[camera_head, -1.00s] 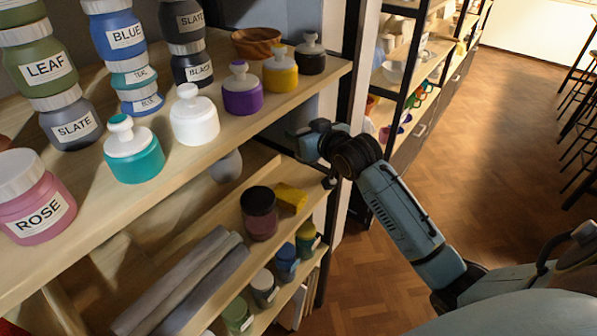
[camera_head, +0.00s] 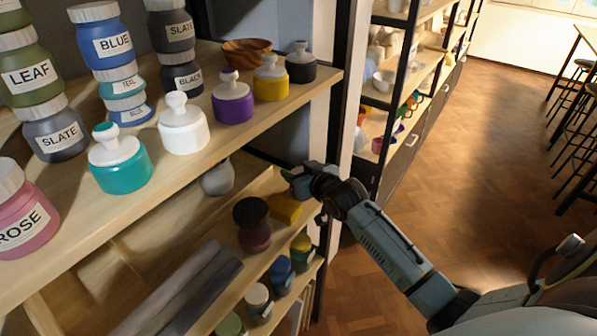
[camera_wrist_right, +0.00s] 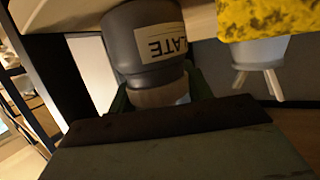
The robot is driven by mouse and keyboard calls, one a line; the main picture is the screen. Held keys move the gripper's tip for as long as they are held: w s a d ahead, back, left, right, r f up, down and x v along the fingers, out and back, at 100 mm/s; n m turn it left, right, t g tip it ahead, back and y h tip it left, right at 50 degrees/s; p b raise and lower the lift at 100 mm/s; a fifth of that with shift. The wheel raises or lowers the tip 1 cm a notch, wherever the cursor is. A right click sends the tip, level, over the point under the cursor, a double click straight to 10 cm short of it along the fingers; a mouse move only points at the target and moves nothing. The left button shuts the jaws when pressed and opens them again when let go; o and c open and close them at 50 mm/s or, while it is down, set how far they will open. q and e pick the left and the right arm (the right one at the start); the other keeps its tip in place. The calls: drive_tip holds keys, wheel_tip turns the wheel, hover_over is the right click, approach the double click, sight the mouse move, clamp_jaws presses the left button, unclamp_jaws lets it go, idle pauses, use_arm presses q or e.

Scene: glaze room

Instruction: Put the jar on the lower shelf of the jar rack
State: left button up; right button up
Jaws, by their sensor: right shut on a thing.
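The jar rack has a crowded upper shelf (camera_head: 135,215) and a lower shelf (camera_head: 222,218) beneath it. My right gripper (camera_head: 292,178) is beside the lower shelf's right end, below the upper shelf and just above a yellow sponge (camera_head: 285,208). In the right wrist view it is shut on a grey jar (camera_wrist_right: 140,45); the label is partly cut off and reads "LATE". The jar's brown end lies between the green fingers, and the sponge (camera_wrist_right: 265,18) is close on the right. In the head view I cannot make out the held jar clearly. My left gripper is not in view.
On the lower shelf stand a dark-lidded maroon jar (camera_head: 254,226) and grey rolls (camera_head: 195,290). A grey vessel (camera_head: 218,178) is farther back. Small jars stand on a tier below. A dark upright post (camera_head: 335,140) is close to my right arm. Wood left of the maroon jar is bare.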

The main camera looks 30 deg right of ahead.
drive_tip(key=shift+f, duration=0.1)
drive_tip(key=o, duration=1.1)
drive_tip(key=p+v, duration=0.1)
drive_tip(key=v, duration=1.1)
